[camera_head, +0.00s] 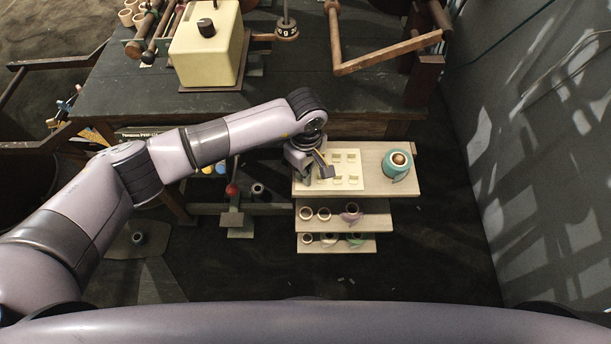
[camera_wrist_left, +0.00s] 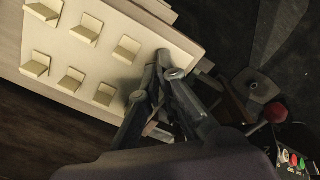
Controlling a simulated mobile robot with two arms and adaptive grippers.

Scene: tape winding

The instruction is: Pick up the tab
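Several small cream L-shaped tabs stand in rows on a cream board (camera_head: 360,168) on the top shelf. In the head view, one tab (camera_head: 353,179) stands to the right of my left gripper (camera_head: 315,173). The left wrist view shows several tabs, the nearest ones (camera_wrist_left: 105,93) and (camera_wrist_left: 127,48) just left of the fingers. My left gripper also shows there (camera_wrist_left: 157,86), at the board's edge, with a gap between its fingers. I see no tab held in it. The gripper hides the left part of the board in the head view. My right gripper is not in view.
A teal roll (camera_head: 397,163) stands at the right of the top shelf (camera_head: 405,185). Lower shelves (camera_head: 370,222) hold several tape rolls. A dark workbench (camera_head: 290,105) with a cream box (camera_head: 207,45) lies behind. A red knob (camera_head: 232,190) stands left of the shelves.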

